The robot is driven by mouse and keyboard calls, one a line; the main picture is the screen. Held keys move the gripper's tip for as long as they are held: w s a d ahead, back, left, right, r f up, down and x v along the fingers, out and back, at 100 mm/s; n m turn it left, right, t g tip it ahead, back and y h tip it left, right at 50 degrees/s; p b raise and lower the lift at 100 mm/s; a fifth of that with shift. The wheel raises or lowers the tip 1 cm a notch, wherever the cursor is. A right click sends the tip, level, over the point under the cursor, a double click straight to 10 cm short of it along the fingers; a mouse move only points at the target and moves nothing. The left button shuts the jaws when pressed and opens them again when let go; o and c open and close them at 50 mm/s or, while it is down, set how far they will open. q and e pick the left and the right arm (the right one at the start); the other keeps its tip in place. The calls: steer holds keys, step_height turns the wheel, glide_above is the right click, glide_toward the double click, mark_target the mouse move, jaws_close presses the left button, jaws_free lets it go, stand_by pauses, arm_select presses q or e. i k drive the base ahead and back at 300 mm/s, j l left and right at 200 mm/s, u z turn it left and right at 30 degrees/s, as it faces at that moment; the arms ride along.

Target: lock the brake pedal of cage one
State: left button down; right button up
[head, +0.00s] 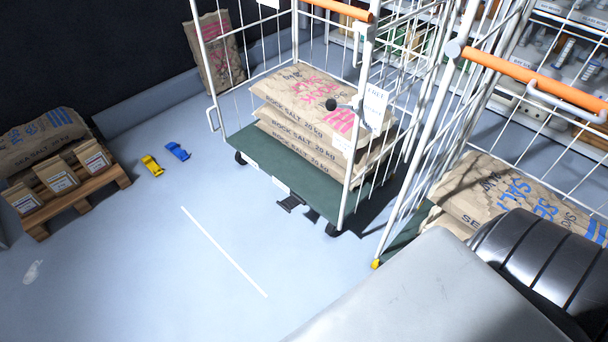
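A white wire roll cage (345,190) with a green deck and an orange handle stands in the middle, loaded with stacked rock salt sacks (310,125). A small dark pedal (290,202) juts from under its front deck edge, close to the floor. I cannot tell whether it is up or down. A hanging tag (375,106) on this cage is too small to read surely. A second cage (415,160) with an orange handle stands at the right, and its lower front is partly hidden. Neither of my grippers is in view.
A wooden pallet (78,202) with sacks stands at the left. A yellow object (152,165) and a blue object (177,151) lie on the floor near it. A sack (215,55) leans at the back wall. The floor before the middle cage, with a white line (224,251), is clear.

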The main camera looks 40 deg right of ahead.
mark_target(291, 201)
steer(key=i+l+z, duration=0.1)
steer(key=i+z, duration=0.3)
steer(key=i, duration=0.25)
steer(key=i+z, duration=0.4)
steer(key=i, duration=0.25)
